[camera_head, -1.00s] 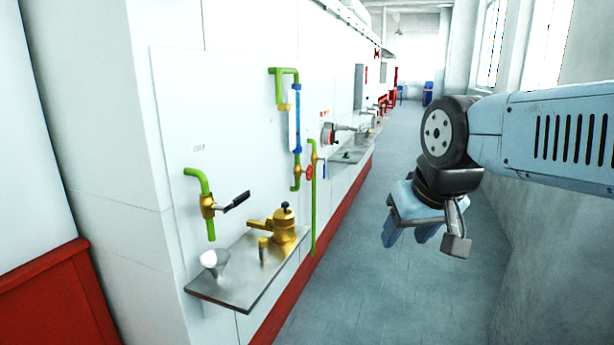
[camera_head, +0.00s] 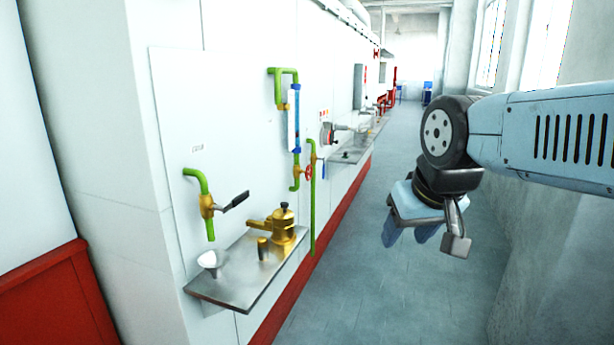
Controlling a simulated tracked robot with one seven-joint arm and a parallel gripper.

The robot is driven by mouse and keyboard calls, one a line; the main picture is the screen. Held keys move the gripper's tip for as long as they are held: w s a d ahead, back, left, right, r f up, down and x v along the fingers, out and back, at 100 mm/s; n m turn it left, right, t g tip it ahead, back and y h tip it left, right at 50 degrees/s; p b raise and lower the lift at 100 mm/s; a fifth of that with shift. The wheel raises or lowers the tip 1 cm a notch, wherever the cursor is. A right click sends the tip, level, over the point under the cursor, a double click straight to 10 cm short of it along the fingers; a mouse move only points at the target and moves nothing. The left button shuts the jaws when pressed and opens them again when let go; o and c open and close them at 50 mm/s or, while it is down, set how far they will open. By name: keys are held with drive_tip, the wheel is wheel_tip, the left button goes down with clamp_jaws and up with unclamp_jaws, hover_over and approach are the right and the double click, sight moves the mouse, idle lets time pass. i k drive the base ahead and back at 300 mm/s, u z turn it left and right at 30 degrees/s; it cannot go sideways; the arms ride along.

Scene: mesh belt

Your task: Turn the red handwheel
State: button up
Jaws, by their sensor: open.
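The red handwheel (camera_head: 308,172) is small and sits on the green piping on the white wall panel, just below a blue and clear tube (camera_head: 294,120). A vertical green pipe (camera_head: 313,205) runs close to its right. My gripper (camera_head: 408,236) hangs pointing down over the aisle at the right, well apart from the handwheel. It is open, with nothing seen between its blue fingers.
A metal shelf (camera_head: 215,292) juts from the wall, bearing a brass pot-like fitting (camera_head: 284,226) and a white funnel (camera_head: 209,260). A black-handled valve (camera_head: 232,202) sticks out above it. A second shelf (camera_head: 346,157) stands farther back. The grey aisle floor (camera_head: 345,270) is clear.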

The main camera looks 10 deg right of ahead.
sight(308, 173)
drive_tip(key=z, duration=0.65)
drive_tip(key=i, duration=1.05)
drive_tip(key=u, duration=0.85)
